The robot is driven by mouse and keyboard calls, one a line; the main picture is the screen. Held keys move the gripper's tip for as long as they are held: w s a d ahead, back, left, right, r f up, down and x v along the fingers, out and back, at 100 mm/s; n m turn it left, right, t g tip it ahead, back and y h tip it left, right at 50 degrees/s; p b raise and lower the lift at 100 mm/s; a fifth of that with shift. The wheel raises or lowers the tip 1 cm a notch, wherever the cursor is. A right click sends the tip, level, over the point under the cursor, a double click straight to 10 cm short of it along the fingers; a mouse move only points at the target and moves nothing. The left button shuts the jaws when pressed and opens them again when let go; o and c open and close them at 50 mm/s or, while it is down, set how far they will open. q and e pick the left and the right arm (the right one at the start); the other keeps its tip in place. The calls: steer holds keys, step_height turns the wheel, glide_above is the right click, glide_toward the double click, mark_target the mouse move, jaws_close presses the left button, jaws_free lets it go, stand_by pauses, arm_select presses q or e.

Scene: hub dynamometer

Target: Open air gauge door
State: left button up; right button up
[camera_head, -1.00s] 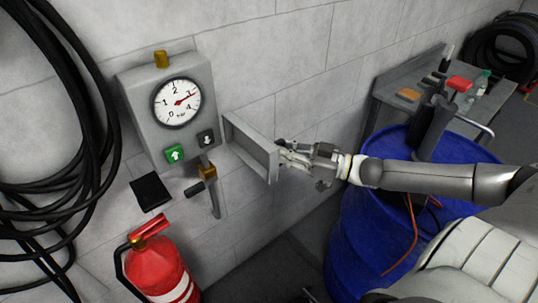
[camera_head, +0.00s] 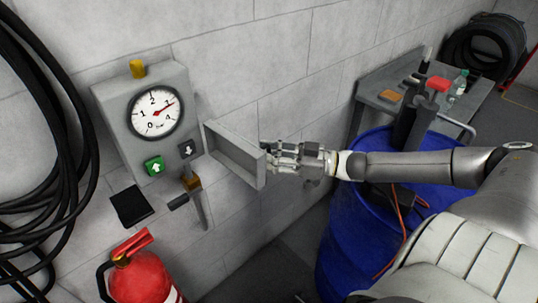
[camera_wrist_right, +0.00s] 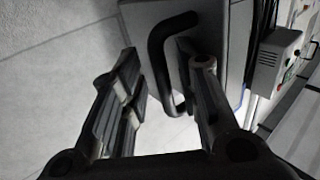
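The grey air gauge box (camera_head: 115,113) is on the wall at left in the head view, with a round white dial (camera_head: 155,112). Its grey door (camera_head: 236,153) is swung open and stands out from the box's right side. My right gripper (camera_head: 268,157) is at the door's outer edge. In the right wrist view, the door's black bar handle (camera_wrist_right: 160,60) lies between the two spread fingers (camera_wrist_right: 160,95), nearer the right one. The gripper looks open around the handle; contact is unclear. My left gripper is not in view.
A red fire extinguisher (camera_head: 138,280) stands below the gauge, and black hoses (camera_head: 50,90) hang at left. A blue barrel (camera_head: 345,240) stands below my right arm, with a grey bench (camera_head: 372,88) behind. The wall between door and bench is clear.

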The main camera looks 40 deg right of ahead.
steer(key=shift+s+d, duration=0.1)
steer(key=v, duration=1.1)
steer(key=shift+s+d, duration=0.25)
steer(key=shift+s, duration=0.05)
stand_by(0.5)
stand_by(0.5)
